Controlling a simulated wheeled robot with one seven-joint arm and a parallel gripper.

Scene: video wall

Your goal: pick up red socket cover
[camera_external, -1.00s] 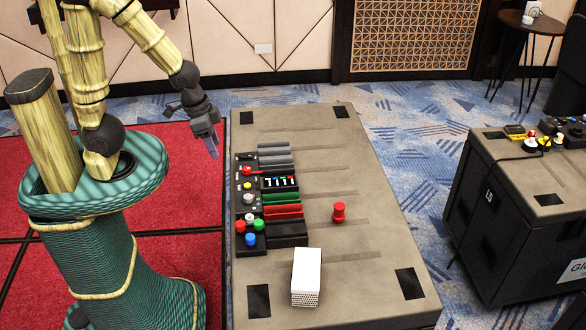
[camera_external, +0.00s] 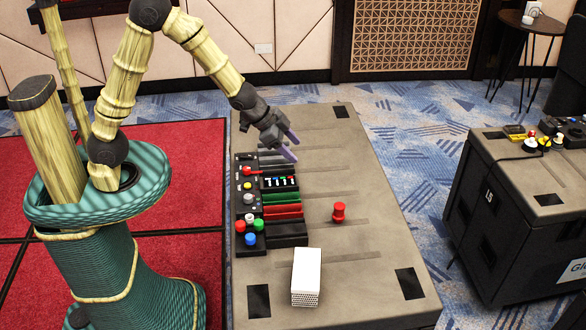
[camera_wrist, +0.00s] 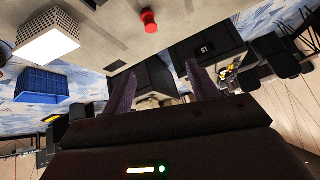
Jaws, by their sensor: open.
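A small red spool-shaped piece, the loose red cover (camera_external: 339,212), stands upright on the grey table top, right of the control panel. It also shows at the top of the wrist view (camera_wrist: 149,20). My gripper (camera_external: 293,148) is open and empty, above the panel's far end. It is well short of the red piece, farther back and to its left. In the wrist view its two purple fingers (camera_wrist: 160,72) are spread, with nothing between them. The panel also carries a red strip and red knobs.
The control panel (camera_external: 247,213) with several buttons and strips lies along the table's left side. A white perforated box (camera_external: 306,277) stands near the front. The table (camera_external: 375,250) around the red piece is clear. A black case (camera_external: 510,215) stands apart at right.

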